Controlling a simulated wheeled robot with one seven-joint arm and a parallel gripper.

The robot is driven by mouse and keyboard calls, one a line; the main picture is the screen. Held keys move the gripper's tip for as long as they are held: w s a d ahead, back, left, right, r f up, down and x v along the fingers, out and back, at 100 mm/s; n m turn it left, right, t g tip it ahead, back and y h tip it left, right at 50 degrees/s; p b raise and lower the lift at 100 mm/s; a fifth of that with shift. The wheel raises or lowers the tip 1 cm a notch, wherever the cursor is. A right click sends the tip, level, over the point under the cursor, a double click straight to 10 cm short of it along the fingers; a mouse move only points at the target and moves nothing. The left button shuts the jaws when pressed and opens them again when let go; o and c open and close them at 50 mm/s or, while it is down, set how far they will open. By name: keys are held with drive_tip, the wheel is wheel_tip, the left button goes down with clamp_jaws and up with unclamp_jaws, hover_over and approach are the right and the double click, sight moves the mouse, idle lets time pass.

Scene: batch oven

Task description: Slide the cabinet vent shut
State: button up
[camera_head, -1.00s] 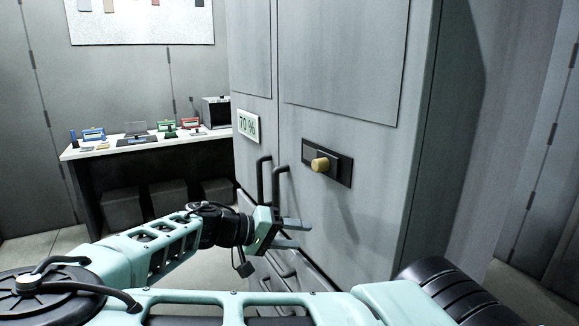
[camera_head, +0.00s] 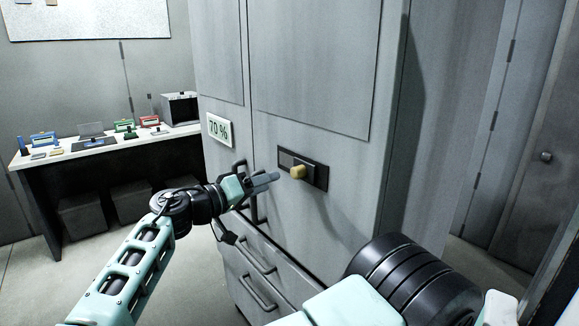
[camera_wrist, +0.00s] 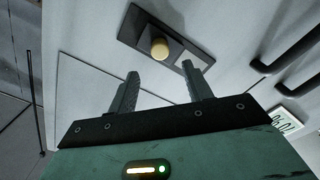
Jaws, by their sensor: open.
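The cabinet vent (camera_head: 318,178) is a dark, slightly tilted plate on the right door of the grey cabinet (camera_head: 345,215). A yellow round knob (camera_head: 297,172) stands out from it. In the wrist view the knob (camera_wrist: 159,48) sits near the plate's middle, with a pale patch on the plate's right part. My gripper (camera_head: 274,178) is open and empty, just left of the knob in the head view. In the wrist view its two fingers (camera_wrist: 160,72) point toward the vent, with the knob seen beyond and between the tips. I see no clear contact.
Dark door handles (camera_head: 262,209) are close beneath my gripper, with drawers (camera_head: 255,285) below. A bench (camera_head: 100,145) with coloured items stands at left.

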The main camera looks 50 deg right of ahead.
sight(293, 174)
drive_tip(key=p+x, duration=0.3)
drive_tip(key=x, duration=0.4)
drive_tip(key=shift+d+r, duration=0.1)
drive_tip(key=shift+r, duration=0.05)
drive_tip(key=shift+d, duration=0.4)
